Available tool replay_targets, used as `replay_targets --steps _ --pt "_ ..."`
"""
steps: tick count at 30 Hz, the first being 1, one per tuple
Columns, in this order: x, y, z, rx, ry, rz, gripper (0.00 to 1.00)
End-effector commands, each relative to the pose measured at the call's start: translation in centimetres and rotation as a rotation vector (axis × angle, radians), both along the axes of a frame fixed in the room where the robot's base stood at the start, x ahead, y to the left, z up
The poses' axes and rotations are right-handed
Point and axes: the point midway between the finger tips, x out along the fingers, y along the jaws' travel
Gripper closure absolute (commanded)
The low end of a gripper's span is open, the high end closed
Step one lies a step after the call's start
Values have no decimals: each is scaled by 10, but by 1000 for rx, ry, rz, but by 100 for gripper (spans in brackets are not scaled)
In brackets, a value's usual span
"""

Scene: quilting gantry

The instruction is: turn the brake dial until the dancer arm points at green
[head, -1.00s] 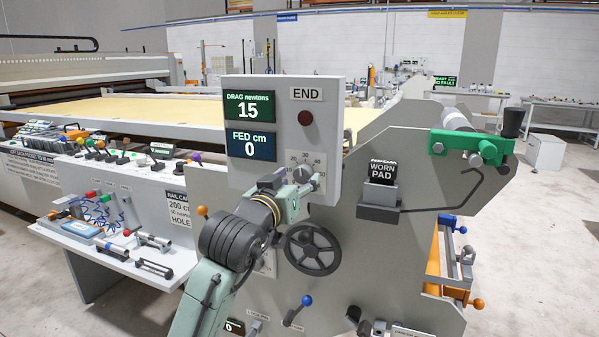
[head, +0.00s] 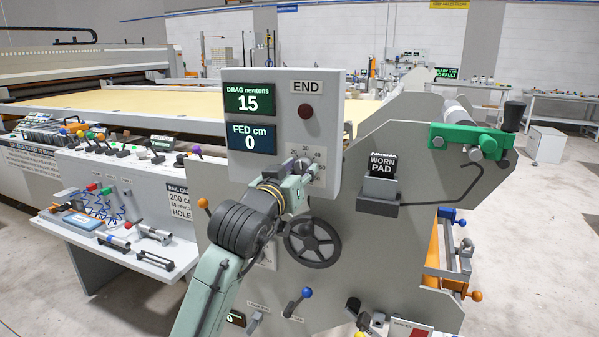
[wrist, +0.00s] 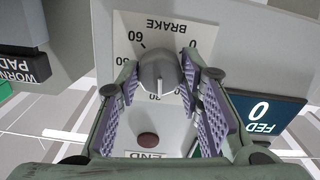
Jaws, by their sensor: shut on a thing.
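The brake dial (wrist: 158,72) is a grey round knob on a white scale plate (wrist: 164,28) marked BRAKE, with numbers from 0 to 60. The wrist view shows it upside down, its pale pointer line toward about 30. My gripper (wrist: 162,76) is shut on the dial, one purple ridged finger pad on each side. In the head view my gripper (head: 300,182) covers much of the dial, below the drag display (head: 249,98), which reads 15 newtons. I cannot clearly pick out the dancer arm or its green mark.
The FED display (head: 251,139) reads 0. A dark red button (head: 305,111) sits above the dial. A black handwheel (head: 313,243) is close below my gripper. The WORN PAD block (head: 382,166) and a green bracket (head: 466,142) are to the right.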

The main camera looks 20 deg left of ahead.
Motion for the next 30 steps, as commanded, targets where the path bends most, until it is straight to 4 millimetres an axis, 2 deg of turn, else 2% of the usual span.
replay_targets --steps 6,17,30 --pt "0 0 0 0 0 0 94" --pt "0 0 -2 74 -4 -1 94" --pt "0 0 -3 385 -13 -2 94"
